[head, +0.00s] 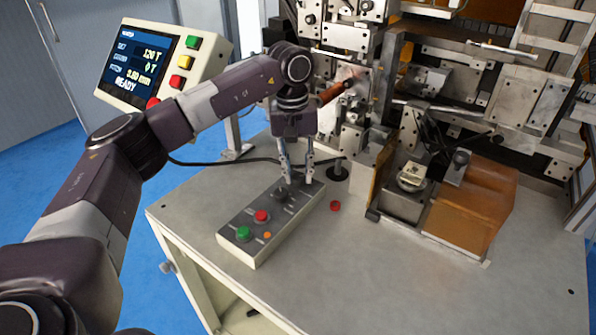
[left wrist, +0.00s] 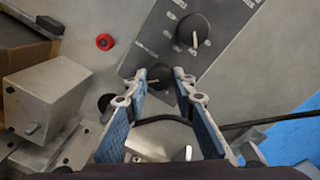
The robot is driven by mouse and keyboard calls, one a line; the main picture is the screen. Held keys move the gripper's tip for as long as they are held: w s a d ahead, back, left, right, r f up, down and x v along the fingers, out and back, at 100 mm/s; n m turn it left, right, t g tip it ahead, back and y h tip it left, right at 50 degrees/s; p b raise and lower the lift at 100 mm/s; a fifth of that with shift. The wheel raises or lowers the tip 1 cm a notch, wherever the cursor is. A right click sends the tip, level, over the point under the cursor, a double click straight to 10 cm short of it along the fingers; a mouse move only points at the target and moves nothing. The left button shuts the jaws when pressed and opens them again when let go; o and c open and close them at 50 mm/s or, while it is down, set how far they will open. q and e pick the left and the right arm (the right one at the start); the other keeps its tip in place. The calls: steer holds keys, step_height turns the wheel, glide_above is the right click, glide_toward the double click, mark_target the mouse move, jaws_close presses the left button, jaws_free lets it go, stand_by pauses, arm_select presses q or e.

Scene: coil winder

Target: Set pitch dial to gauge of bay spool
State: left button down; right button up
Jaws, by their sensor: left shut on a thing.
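The grey control box (head: 270,221) lies on the machine table. My left gripper (head: 297,180) points down at its far end. In the left wrist view, its fingers (left wrist: 157,88) are closed around a black round knob (left wrist: 160,74). Another black dial (left wrist: 193,30) with a pale pointer and a printed scale sits beside it on the box; it also shows in the head view (head: 281,194). The labels are too small to tell which is the pitch dial. A round metal piece (head: 412,178) sits in a bay at the right; whether it is the spool, and its gauge, cannot be read.
A screen (head: 138,65) shows READY and a mm value with unclear digits. The box has red (head: 262,216) and green (head: 243,233) buttons. A small red piece (head: 335,206) stands near it. An orange-brown block (head: 475,208) is at the right. The table front is clear.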

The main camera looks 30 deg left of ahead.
mark_target(295, 176)
arm_select(q)
steer(key=shift+r, duration=0.1)
steer(key=c, duration=1.6)
jaws_free()
step_height(295, 176, up, 12)
steer(key=shift+s+a, duration=0.15)
steer(key=shift+a, duration=0.15)
steer(key=shift+s, duration=0.1)
